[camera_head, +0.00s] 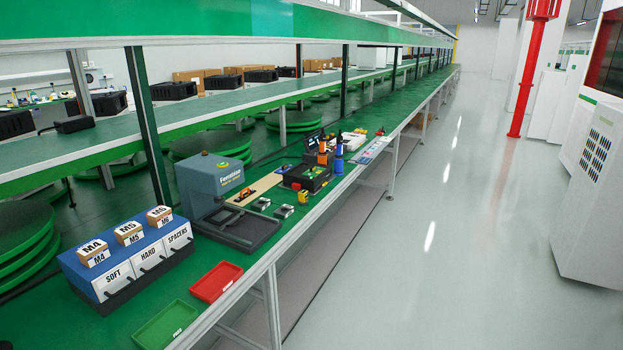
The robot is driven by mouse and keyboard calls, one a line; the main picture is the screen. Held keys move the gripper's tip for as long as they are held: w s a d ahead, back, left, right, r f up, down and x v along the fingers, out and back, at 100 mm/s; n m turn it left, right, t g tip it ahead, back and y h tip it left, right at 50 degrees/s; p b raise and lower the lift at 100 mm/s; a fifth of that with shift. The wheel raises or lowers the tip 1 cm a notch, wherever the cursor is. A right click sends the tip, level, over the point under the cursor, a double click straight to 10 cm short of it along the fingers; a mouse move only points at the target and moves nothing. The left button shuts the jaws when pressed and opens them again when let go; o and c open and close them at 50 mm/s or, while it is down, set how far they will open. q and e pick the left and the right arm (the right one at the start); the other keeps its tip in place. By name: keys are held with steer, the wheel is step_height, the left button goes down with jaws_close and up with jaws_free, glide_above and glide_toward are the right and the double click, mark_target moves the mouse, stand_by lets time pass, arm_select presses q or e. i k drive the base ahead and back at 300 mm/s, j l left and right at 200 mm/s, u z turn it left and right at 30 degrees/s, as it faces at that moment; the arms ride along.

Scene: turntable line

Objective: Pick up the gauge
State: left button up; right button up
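I cannot tell for sure which thing is the gauge. Small items lie on the green bench (262,262) beyond the blue-grey machine. Two are small grey-and-black blocks, one (285,211) nearer the bench edge and one (261,204) further in. A small yellow item (303,197) stands beside them. A small orange-and-black item (244,194) lies on a tan strip. All are too small to read. Neither gripper can be made out; a dark shape at the bottom left corner is too cut off to name.
The blue-grey machine (211,185) has a dark tray (240,233) in front. A blue drawer unit (128,261) with small boxes on top stands at left. Open floor (450,250) lies right.

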mark_target(302, 195)
steer(key=u, duration=0.3)
steer(key=i+l+u, duration=0.15)
steer(key=u, duration=0.2)
steer(key=i+l+u, duration=0.15)
steer(key=u, duration=0.2)
steer(key=i+l+u, duration=0.1)
steer(key=l+u, duration=0.25)
steer(key=i+l+u, duration=0.15)
steer(key=l, duration=0.15)
steer(key=i+l+u, duration=0.1)
steer(key=l, duration=0.15)
steer(key=l+u, duration=0.15)
steer(key=l, duration=0.15)
steer(key=i+l, duration=0.1)
steer(key=l, duration=0.25)
steer(key=i+l, duration=0.1)
steer(key=l, duration=0.2)
steer(key=i+l+u, duration=0.1)
steer(key=l, duration=0.25)
